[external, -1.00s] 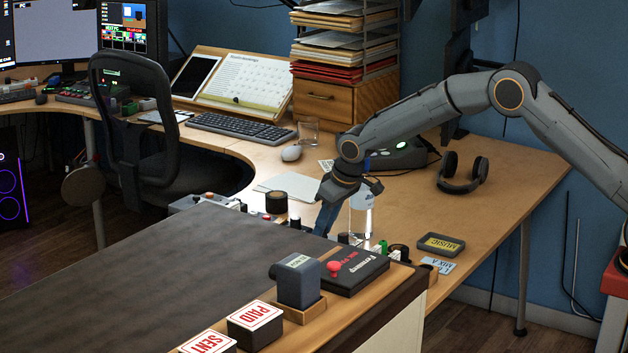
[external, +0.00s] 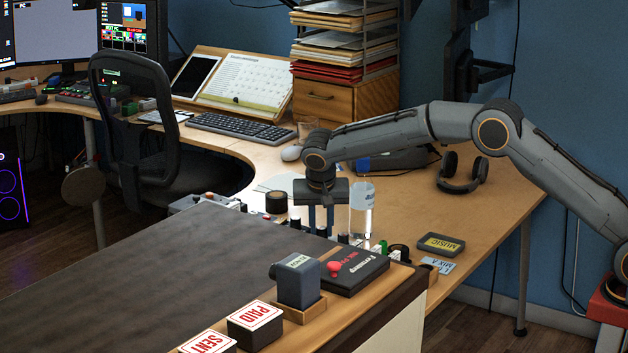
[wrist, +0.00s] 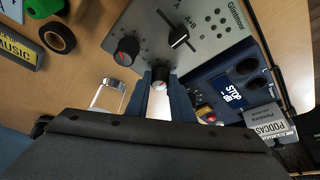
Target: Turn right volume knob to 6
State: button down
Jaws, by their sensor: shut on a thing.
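A grey control box (wrist: 208,14) with a selector switch marked A, A+B and B fills the upper middle of the wrist view. Two dark round knobs stand on its lower part. One knob (wrist: 127,49) is free, to the left. The other knob (wrist: 160,75) is between the fingertips of my gripper (wrist: 161,84), which is shut on it. I cannot read its pointer or any numbers around it. In the external view my gripper (external: 321,226) points down behind the raised counter, and the counter's edge hides the knob and most of the box.
A clear cylinder with a pale top (external: 361,208) stands close to the right of my gripper. A blue device (wrist: 225,90) and a podcast label block (wrist: 268,122) are beside the box. The raised counter (external: 150,270) is in front. Headphones (external: 463,172) lie behind to the right.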

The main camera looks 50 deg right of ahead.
jog(key=shift+w+f+m+g+h+b, duration=0.1)
jog(key=shift+m+g+h+b, duration=0.2)
jog(key=shift+m+g+b, duration=0.75)
jog(key=shift+m+t, duration=0.35)
jog(key=shift+m, duration=0.5)
jog(key=c, duration=1.5)
grip_release()
jog(key=shift+c, duration=0.2)
jog(key=v, duration=0.8)
